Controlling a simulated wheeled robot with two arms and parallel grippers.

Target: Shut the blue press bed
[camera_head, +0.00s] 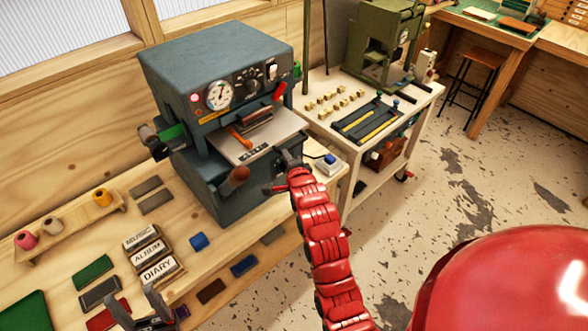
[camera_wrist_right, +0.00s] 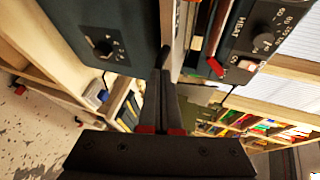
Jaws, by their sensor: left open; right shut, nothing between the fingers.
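The blue press (camera_head: 215,75) stands on the wooden bench, with a dial and knobs on its front. Its pale grey bed (camera_head: 285,125) sticks out of the front opening. A wooden handle (camera_head: 236,181) shows at the bed's front left. My right gripper (camera_head: 282,162) is shut and empty at the bed's front right corner; whether it touches is unclear. In the right wrist view its fingers (camera_wrist_right: 164,75) point at the edge of the pale bed (camera_wrist_right: 170,30). My left gripper (camera_head: 138,303) is open and empty, low over the bench at the bottom left.
Title blocks (camera_head: 150,255) and coloured pieces lie on the bench left of the press. A spool rack (camera_head: 70,225) stands further left. A small white box with a blue top (camera_head: 328,163) is right of my right gripper. A cart (camera_head: 365,125) with an olive machine stands beyond.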

